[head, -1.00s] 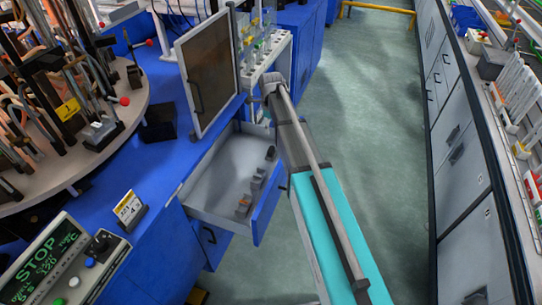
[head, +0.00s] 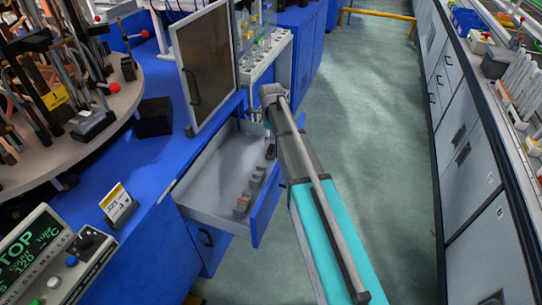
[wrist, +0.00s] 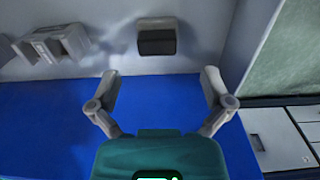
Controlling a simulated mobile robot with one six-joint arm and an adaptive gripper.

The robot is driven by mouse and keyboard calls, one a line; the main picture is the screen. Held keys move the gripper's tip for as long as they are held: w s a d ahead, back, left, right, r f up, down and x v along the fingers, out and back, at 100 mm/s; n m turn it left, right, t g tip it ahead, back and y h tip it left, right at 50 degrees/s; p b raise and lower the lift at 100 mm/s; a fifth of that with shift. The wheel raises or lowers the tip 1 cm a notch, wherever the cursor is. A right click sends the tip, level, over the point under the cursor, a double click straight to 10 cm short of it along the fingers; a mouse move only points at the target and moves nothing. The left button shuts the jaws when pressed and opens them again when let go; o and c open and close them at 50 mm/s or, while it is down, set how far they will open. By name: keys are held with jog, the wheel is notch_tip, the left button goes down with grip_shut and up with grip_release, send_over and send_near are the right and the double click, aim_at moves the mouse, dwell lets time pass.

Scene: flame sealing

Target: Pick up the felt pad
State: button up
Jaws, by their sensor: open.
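In the wrist view, a small dark block with a pale top edge (wrist: 156,37) lies on the grey drawer floor; it looks like the felt pad, but I cannot be sure. My gripper (wrist: 160,85) is open and empty, its two fingers spread. The dark block appears ahead of them, roughly between their lines and not touched. In the head view, my gripper (head: 257,118) is small and partly hidden by my arm, over the far end of the open drawer (head: 195,208). Small dark pieces near there are too small to tell apart.
Several grey pieces (head: 250,188) line the drawer's front side; a grey notched holder (wrist: 60,42) shows left of the dark block. A framed dark panel (head: 205,65) and a tube rack (head: 264,58) stand behind. The aisle floor (head: 375,150) at right is clear.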

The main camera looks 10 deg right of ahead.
aim_at(271, 147)
jog(key=shift+f, duration=0.2)
dwell(0.3)
jog(key=shift+s+f+b, duration=0.15)
jog(key=shift+f+b, duration=2.4)
jog(key=shift+b, duration=0.05)
jog(key=c, duration=1.2)
jog(key=shift+r, duration=0.15)
notch_tip(271, 147, up, 10)
jog(key=p, duration=1)
